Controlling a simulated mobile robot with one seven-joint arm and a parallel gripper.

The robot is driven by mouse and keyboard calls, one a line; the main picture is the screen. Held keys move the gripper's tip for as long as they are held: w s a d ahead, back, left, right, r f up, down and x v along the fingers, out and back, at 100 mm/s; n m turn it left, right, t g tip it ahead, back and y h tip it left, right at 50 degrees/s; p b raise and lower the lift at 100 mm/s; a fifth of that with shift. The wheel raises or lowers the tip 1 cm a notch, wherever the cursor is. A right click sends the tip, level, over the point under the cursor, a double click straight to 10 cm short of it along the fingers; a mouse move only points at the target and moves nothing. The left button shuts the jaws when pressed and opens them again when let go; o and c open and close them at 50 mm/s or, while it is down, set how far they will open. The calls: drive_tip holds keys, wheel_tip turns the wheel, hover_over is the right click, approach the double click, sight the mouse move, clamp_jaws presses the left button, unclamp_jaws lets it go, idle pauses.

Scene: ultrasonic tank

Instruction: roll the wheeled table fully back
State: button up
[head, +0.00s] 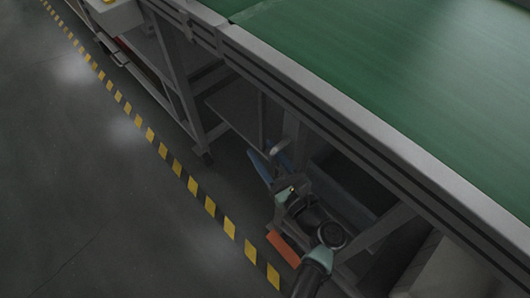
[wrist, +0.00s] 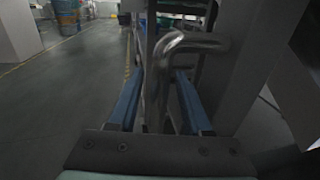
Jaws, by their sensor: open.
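A bent, shiny metal handle (wrist: 186,42) shows in the wrist view, with its upright part between my gripper's two blue fingers. My gripper (wrist: 158,78) is open, with a finger on each side of the bar; I cannot tell whether either touches it. In the head view my gripper (head: 269,157) is low beside the green-topped conveyor, and the handle (head: 279,147) shows just past the fingers. The wheeled table looks to be the dark-topped grey frame (head: 236,104) under the conveyor's edge. My arm and the conveyor hide much of it.
The green conveyor (head: 400,60) overhangs from the right, its long rail (head: 330,108) close above my arm. A yellow-black floor stripe (head: 210,206) runs along the left. The grey floor beyond it is clear. A blue drum (wrist: 66,14) stands far off in the wrist view.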

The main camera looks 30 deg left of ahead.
clamp_jaws()
idle(1.4)
